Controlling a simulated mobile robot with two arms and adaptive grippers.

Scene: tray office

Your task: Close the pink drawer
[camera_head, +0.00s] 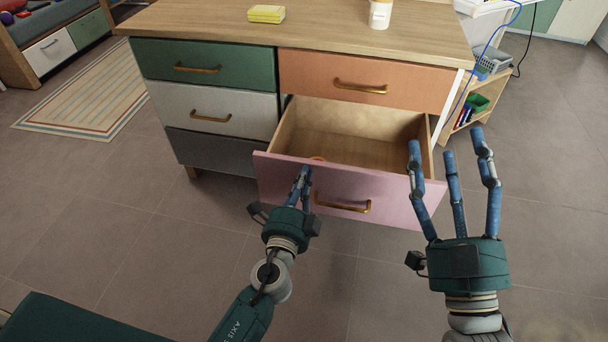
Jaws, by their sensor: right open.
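The pink drawer (270,178) is pulled well out of the wooden-topped dresser, below the orange drawer. Its inside looks mostly empty; a small orange thing shows just behind its front panel. Its brass handle (343,204) is on the front. My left gripper (302,182) is in front of the left part of the pink front, fingers pointing at it and close together; I cannot tell whether it touches or is shut. My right gripper (448,150) is open and empty, fingers upward, at the right end of the pink front.
The green (205,64), orange (368,78), white (212,110) and grey drawers are shut. Yellow notes (266,13) and a white jar (380,14) stand on the dresser top (320,30). A small shelf (480,100) stands at the right. The tiled floor in front is clear.

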